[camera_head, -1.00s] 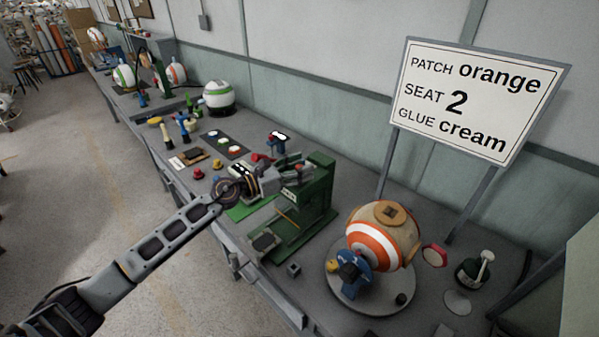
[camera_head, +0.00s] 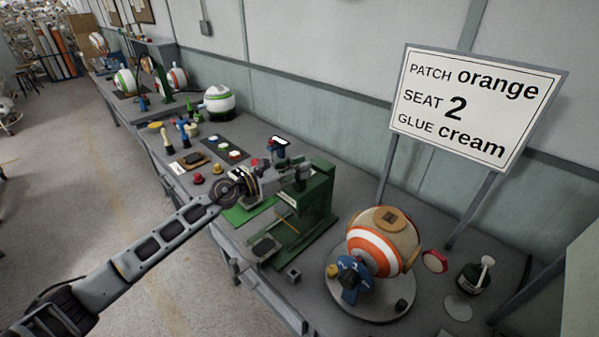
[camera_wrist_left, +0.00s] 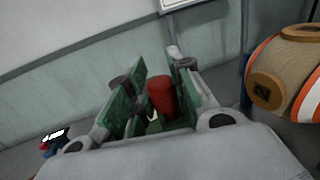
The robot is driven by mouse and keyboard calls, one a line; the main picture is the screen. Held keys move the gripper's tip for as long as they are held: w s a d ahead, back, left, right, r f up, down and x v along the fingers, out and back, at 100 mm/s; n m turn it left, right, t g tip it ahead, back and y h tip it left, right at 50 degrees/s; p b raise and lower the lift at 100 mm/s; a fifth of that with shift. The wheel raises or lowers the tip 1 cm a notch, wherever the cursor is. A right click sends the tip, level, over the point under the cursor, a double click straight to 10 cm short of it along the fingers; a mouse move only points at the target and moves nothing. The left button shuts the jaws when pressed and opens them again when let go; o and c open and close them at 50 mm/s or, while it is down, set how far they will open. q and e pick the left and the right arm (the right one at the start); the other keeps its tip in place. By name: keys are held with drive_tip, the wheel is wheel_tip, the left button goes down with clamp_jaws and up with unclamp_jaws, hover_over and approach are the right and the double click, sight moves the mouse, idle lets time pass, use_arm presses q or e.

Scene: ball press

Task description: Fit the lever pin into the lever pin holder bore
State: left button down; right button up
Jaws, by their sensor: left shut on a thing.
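My left gripper (camera_head: 278,180) reaches in from the left at the rear left side of the green press (camera_head: 318,200). In the left wrist view, a red cylinder (camera_wrist_left: 162,97) stands between green plates just ahead of the grey gripper body. My left gripper is shut on it. Its lower end is hidden, and I cannot tell whether it is the lever pin. The press's upper part is partly crowded by the gripper, and the holder bore cannot be made out. A thin brown rod (camera_head: 287,223) shows in the press frame. My right gripper is not in view.
A striped orange ball (camera_head: 375,245) rests on a round turntable (camera_head: 337,290) right of the press. A blue clamp (camera_head: 350,275) stands against it. Several small parts and a green-striped ball (camera_head: 219,100) lie further left.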

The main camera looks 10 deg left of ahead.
use_arm(q)
wheel_tip(320, 180, up, 8)
drive_tip(key=shift+p, duration=0.95)
drive_tip(key=shift+r, duration=0.1)
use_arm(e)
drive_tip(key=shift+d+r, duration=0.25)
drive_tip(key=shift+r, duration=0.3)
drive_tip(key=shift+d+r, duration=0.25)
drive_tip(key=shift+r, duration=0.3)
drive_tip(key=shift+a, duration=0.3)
